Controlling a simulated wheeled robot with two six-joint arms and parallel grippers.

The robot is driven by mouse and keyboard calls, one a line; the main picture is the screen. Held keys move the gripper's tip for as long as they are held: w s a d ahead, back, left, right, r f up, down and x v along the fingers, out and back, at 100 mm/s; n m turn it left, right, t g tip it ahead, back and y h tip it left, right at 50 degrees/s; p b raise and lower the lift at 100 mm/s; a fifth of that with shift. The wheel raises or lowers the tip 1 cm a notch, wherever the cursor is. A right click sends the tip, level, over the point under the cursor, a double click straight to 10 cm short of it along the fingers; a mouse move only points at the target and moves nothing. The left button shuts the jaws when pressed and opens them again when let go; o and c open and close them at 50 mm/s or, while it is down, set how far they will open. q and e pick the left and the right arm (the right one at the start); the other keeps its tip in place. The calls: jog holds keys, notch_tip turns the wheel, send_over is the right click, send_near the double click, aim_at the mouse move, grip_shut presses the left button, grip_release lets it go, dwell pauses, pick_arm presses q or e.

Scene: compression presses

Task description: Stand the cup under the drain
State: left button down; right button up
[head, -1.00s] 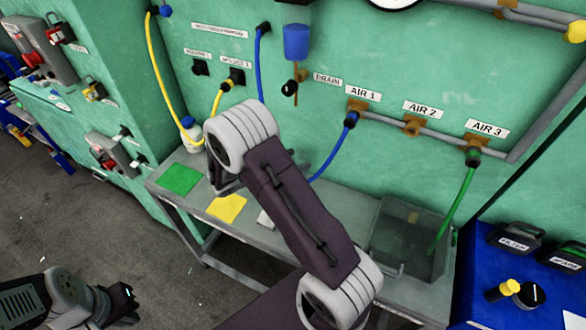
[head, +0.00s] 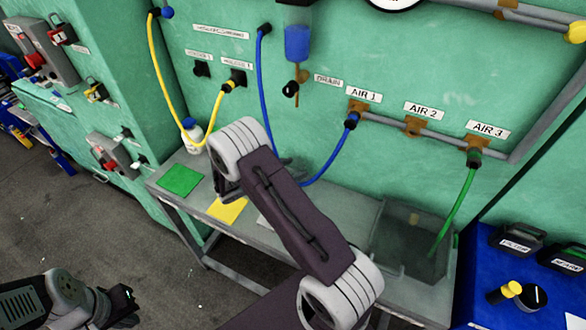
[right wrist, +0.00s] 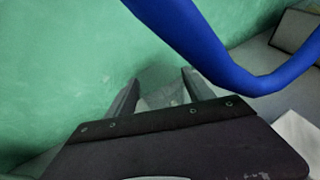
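The clear cup (right wrist: 162,94) shows between the two fingers of my right gripper (right wrist: 162,97) in the right wrist view, close to the green wall. In the head view a faint clear shape, likely the cup (head: 292,165), shows just right of my right wrist, over the back of the bench.
A blue hose (head: 262,90) hangs near the drain and crosses close in the right wrist view. A yellow hose (head: 160,80) loops by a white bottle (head: 192,136). Green (head: 181,179) and yellow (head: 228,211) mats and a clear bin (head: 385,235) are on the bench.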

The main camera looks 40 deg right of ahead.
jog(key=shift+o, duration=1.2)
